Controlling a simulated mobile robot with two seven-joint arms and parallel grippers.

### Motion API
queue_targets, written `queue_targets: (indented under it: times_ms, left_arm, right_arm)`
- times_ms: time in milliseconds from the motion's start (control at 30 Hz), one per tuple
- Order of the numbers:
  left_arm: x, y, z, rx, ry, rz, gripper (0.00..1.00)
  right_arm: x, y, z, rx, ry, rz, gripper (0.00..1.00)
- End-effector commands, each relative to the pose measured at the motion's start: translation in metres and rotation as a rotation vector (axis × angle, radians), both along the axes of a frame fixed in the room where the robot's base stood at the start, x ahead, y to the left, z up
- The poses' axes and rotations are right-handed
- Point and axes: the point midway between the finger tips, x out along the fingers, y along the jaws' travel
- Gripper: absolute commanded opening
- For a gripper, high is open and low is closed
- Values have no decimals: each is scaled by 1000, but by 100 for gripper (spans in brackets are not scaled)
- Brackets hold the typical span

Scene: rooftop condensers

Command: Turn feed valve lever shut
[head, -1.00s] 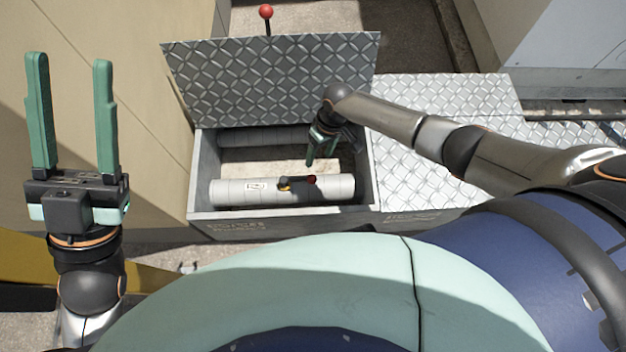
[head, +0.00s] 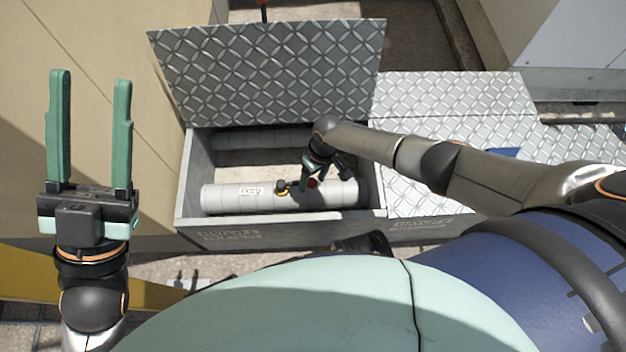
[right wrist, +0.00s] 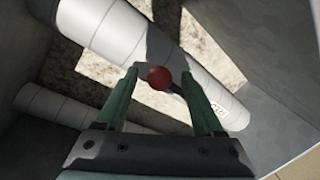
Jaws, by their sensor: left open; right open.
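The feed valve sits on the front white-wrapped pipe (head: 225,198) inside an open pit box (head: 280,225). Its yellow-and-black body (head: 282,187) is on the pipe, and its lever ends in a red knob (head: 312,183) to the right. My right gripper (head: 310,184) is open, reaching down into the box at the lever. In the right wrist view, the red knob (right wrist: 159,78) lies between the two green fingertips, apparently with gaps on both sides; most of the lever is hidden. My left gripper (head: 91,76) is open and empty, outside the box at the left.
The box's chequer-plate lid (head: 265,75) stands raised behind the opening. A second wrapped pipe (head: 240,140) runs along the back of the box. Flat chequer-plate covers (head: 445,100) lie to the right, below my right arm. A beige wall (head: 100,40) is at the left.

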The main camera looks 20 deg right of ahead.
Motion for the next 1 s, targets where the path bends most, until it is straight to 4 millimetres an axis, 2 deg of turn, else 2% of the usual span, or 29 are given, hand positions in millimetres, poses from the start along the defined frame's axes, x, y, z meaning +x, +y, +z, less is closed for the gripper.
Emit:
queue_targets:
  times_ms: [200,800,1000]
  left_arm:
    - [0,0,0,-1,2,-1,50]
    - [0,0,0,-3,3,0,50]
    - [0,0,0,-3,3,0,50]
  right_arm:
    - [0,0,1,0,0,0,68]
    - [1,-1,1,0,-2,-2,1]
    - [1,-1,1,-1,-3,-4,0]
